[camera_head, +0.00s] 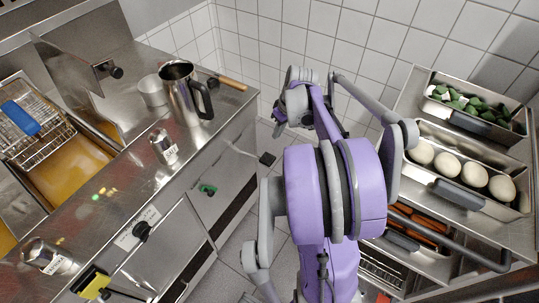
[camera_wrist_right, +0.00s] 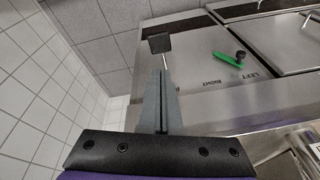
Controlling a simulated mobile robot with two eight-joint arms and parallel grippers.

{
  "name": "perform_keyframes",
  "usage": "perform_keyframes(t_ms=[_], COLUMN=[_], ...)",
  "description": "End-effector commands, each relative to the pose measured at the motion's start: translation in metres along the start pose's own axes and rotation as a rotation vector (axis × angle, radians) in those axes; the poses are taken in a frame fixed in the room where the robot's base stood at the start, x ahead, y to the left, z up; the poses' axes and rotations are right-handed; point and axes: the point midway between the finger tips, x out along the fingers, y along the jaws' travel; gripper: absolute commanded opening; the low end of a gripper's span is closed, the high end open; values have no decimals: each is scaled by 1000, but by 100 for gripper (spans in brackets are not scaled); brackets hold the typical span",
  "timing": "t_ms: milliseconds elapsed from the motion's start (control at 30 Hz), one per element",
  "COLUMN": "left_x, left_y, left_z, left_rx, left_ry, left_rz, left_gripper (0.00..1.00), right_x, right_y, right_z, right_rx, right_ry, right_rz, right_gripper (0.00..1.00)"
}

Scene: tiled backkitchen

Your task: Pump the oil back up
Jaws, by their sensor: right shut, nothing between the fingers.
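The fryer (camera_head: 150,200) stands at the left, with golden oil (camera_head: 75,165) visible in its vat. On its front are a green lever (camera_head: 208,189) and a black-ended rod (camera_head: 267,159) that sticks out. In the right wrist view the black end (camera_wrist_right: 160,43) lies just beyond my fingertips, and the green lever (camera_wrist_right: 228,60) is to the right, near the printed words RIGHT and LEFT. My right gripper (camera_head: 279,118) is shut and empty; its fingers (camera_wrist_right: 162,78) point towards the rod. I cannot tell whether they touch it. My left gripper is not in view.
A wire basket with a blue handle (camera_head: 20,117) sits over the vat. A steel jug (camera_head: 184,92) and shakers stand on the fryer top. A yellow handle (camera_head: 92,284) and a black knob (camera_head: 143,230) stick out in front. A trolley (camera_head: 405,95) with food pans stands right.

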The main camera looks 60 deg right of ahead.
Motion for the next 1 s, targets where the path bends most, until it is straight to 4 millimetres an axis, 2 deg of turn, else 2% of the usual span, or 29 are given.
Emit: perform_keyframes(t_ms=[100, 233, 700, 867, 1000], left_x=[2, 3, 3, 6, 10], left_y=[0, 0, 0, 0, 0], left_z=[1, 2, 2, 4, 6], left_rx=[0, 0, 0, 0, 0], left_ry=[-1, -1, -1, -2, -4], left_rz=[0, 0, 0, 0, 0], left_gripper=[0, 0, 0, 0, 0], right_x=[-4, -6, -5, 12, 40], right_y=[-3, -5, -5, -5, -5], right_z=[1, 1, 1, 0, 0], right_rx=[-159, -263, -301, -301, -303], right_ry=[15, 24, 27, 27, 27], right_rz=[3, 5, 7, 6, 6], right_gripper=[0, 0, 0, 0, 0])
